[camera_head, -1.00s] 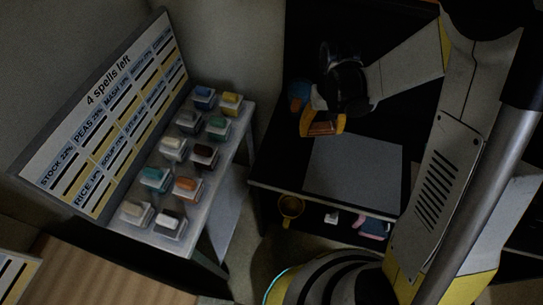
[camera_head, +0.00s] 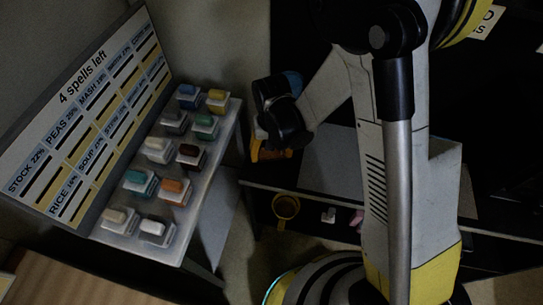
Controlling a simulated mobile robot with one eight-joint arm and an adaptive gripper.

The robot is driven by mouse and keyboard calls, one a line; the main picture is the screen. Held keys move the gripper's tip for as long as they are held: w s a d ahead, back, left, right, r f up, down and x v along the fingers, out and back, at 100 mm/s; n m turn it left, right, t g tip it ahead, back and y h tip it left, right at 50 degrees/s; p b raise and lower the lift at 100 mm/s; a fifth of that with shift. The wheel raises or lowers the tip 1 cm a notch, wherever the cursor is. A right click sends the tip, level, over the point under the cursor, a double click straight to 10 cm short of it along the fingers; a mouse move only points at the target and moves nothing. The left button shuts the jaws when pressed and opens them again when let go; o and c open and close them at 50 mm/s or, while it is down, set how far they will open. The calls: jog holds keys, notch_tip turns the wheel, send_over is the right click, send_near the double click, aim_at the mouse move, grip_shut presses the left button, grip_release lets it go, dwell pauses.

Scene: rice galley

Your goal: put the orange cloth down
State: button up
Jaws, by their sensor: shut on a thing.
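My gripper (camera_head: 264,147) is at the end of my arm, at the left end of the dark counter. It is shut on the orange cloth (camera_head: 268,154), of which only a small orange patch shows below the dark gripper body. The yellow-orange fingers and the cloth are hard to tell apart in the dim light. I cannot tell whether the cloth touches the surface below.
A grey mat (camera_head: 322,165) lies on the dark counter, partly behind my arm. A blue object (camera_head: 294,80) is behind my gripper. A steel stand (camera_head: 222,150) with several coloured blocks and a sign board (camera_head: 90,110) stands left. A yellow mug (camera_head: 286,207) is on the lower shelf.

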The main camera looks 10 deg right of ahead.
jog(key=shift+f, duration=0.15)
jog(key=o, duration=1.4)
jog(key=shift+f, duration=0.1)
jog(key=shift+o, duration=0.2)
notch_tip(320, 180, up, 12)
jog(key=r+p, duration=0.1)
jog(key=p, duration=0.4)
jog(key=s+d+r+t, duration=0.3)
jog(key=s+d+r, duration=0.2)
jog(key=r, duration=0.3)
jog(key=s+d+r+t, duration=0.4)
jog(key=s+d+r, duration=0.1)
jog(key=d+r, duration=0.3)
jog(key=shift+s+d+r+m, duration=0.25)
jog(key=shift+s+r+m, duration=0.05)
jog(key=shift+s+r, duration=0.1)
